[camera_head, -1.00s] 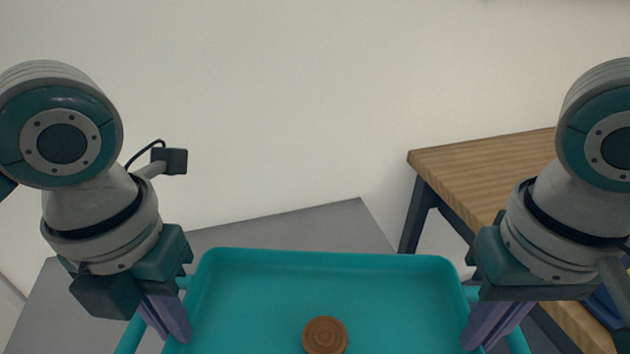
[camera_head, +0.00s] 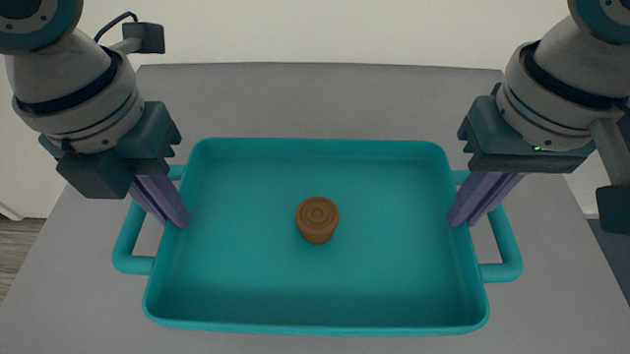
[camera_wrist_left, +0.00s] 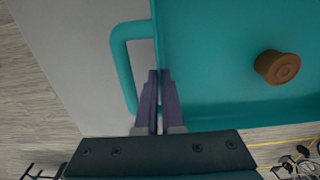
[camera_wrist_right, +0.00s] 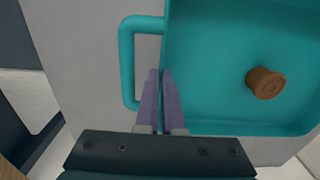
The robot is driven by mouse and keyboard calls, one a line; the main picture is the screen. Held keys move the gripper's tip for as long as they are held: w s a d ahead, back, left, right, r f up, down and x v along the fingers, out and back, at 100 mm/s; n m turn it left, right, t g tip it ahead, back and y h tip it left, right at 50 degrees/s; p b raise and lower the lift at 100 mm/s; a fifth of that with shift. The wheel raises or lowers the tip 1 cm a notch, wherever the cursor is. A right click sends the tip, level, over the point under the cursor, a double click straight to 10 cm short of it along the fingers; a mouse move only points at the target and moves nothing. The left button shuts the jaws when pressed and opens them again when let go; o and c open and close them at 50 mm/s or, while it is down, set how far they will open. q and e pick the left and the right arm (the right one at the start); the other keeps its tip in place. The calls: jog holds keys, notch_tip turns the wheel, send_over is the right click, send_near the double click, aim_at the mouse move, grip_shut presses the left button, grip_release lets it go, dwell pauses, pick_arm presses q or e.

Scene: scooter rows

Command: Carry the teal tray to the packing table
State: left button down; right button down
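The teal tray (camera_head: 250,300) is level over a grey surface, and I cannot tell whether it touches it. A round brown wooden piece (camera_head: 317,218) stands in its middle; it also shows in the left wrist view (camera_wrist_left: 277,67) and right wrist view (camera_wrist_right: 265,83). My left gripper (camera_head: 174,217) is at the tray's left side, by the handle loop, its fingers close together on either side of the wall. My right gripper (camera_head: 460,216) grips the right wall the same way. The wrist views show both finger pairs (camera_wrist_left: 159,72) (camera_wrist_right: 160,72) nearly touching, with the wall between.
The grey tabletop (camera_head: 320,95) spreads under and around the tray, with a pale wall (camera_head: 330,30) behind it. Wooden floor (camera_head: 18,255) shows at far left. In the left wrist view, dark wheeled shapes (camera_wrist_left: 295,163) and a yellow floor line lie beyond the tray's near side.

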aim_at(183, 231)
pick_arm(q)
jog(key=shift+a+f, duration=0.1)
jog(key=shift+f, duration=0.05)
pick_arm(e)
jog(key=shift+d+f, duration=0.1)
